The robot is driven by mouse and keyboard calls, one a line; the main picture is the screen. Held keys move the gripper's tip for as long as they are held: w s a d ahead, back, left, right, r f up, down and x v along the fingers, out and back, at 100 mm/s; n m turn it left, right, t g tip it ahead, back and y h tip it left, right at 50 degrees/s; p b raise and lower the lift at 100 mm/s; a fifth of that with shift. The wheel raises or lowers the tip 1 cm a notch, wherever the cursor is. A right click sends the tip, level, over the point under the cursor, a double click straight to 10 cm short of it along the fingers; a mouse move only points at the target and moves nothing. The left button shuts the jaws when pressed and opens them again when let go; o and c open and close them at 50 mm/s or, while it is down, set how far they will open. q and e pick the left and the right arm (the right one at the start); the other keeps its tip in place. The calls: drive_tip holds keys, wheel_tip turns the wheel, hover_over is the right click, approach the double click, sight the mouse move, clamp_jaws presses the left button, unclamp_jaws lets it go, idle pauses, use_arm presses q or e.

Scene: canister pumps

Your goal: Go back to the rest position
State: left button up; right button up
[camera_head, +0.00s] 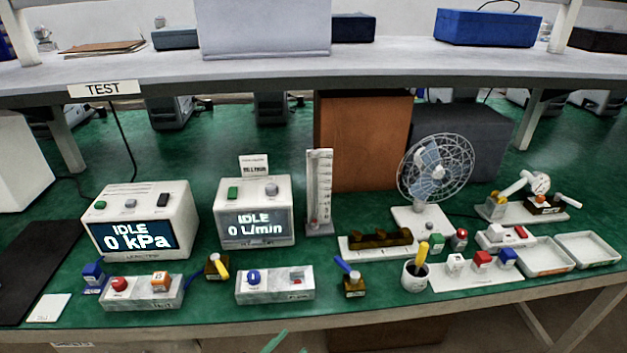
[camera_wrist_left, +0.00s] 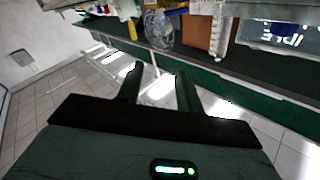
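Only the tips of my left gripper (camera_head: 288,347) show at the bottom edge of the head view, in front of the bench's front edge. In the left wrist view my left gripper (camera_wrist_left: 160,88) has its two dark fingers apart with nothing held between them. Beyond the fingers are the tiled floor and the white bench frame. My right gripper is in neither view.
The green bench (camera_head: 210,318) carries a kPa tester (camera_head: 145,215), a L/min tester (camera_head: 255,207), a fan (camera_head: 435,168), a yellow-handled tool in a cup (camera_head: 414,280), several small canister parts and two empty trays (camera_head: 588,249). A shelf (camera_head: 270,72) spans above.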

use_arm(q)
drive_tip(key=s+a+f+n+g+y, duration=0.2)
drive_tip(key=s+a+f+n+y, duration=0.3)
drive_tip(key=s, duration=0.6)
drive_tip(key=s+a+f+n+g+y, duration=0.3)
drive_tip(key=s+a+f+n+y, duration=0.2)
drive_tip(key=s+a+f, duration=0.4)
drive_tip(key=s+a+p, duration=0.1)
drive_tip(key=s, duration=0.2)
drive_tip(key=shift+f+n+g+y, duration=0.3)
drive_tip(key=shift+f, duration=0.05)
idle(0.5)
